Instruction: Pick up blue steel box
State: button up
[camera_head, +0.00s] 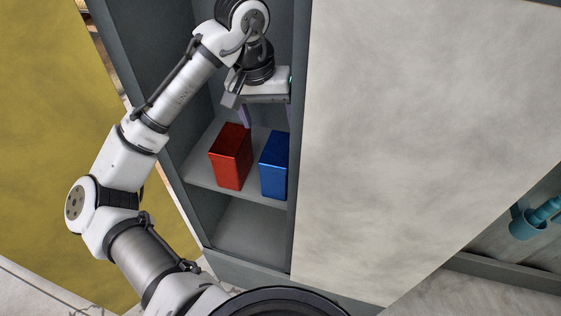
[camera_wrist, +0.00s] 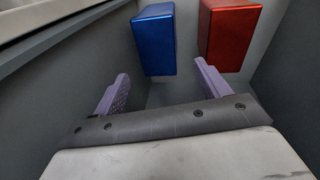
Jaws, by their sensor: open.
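The blue steel box (camera_head: 274,165) is a shiny upright block on a grey cabinet shelf, close to the right side wall; it also shows in the wrist view at the top centre (camera_wrist: 155,42). A similar red box (camera_head: 231,157) stands to its left in the head view and to its right in the wrist view (camera_wrist: 231,36). My gripper (camera_head: 268,116) is inside the cabinet above the boxes. In the wrist view its purple fingers (camera_wrist: 163,90) are spread apart with nothing between them. The blue box lies beyond the gap between the fingers. Its right edge is hidden in the head view.
The grey shelf (camera_head: 200,175) lies inside a narrow cabinet with dark side walls. A large pale panel (camera_head: 400,130) borders the opening on the right. A lower compartment (camera_head: 250,232) is empty where visible. A yellow surface (camera_head: 50,140) is at left.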

send_over(278, 148)
jog(key=a, duration=0.1)
notch_tip(278, 148, down, 4)
jog(key=shift+a+f, duration=0.1)
jog(key=shift+f, duration=0.15)
jog(key=shift+d+f+p, duration=0.2)
jog(key=shift+f+p, duration=0.1)
jog(key=shift+f, duration=0.7)
jog(key=shift+d+f+p, duration=0.2)
jog(key=shift+f+p, duration=0.15)
jog(key=shift+f, duration=0.6)
jog(key=shift+d+f+p, duration=0.2)
jog(key=shift+f+p, duration=0.1)
jog(key=shift+f, duration=0.7)
jog(key=shift+f, duration=0.25)
jog(key=c, duration=1.6)
grip_shut()
jog(key=shift+r, duration=0.25)
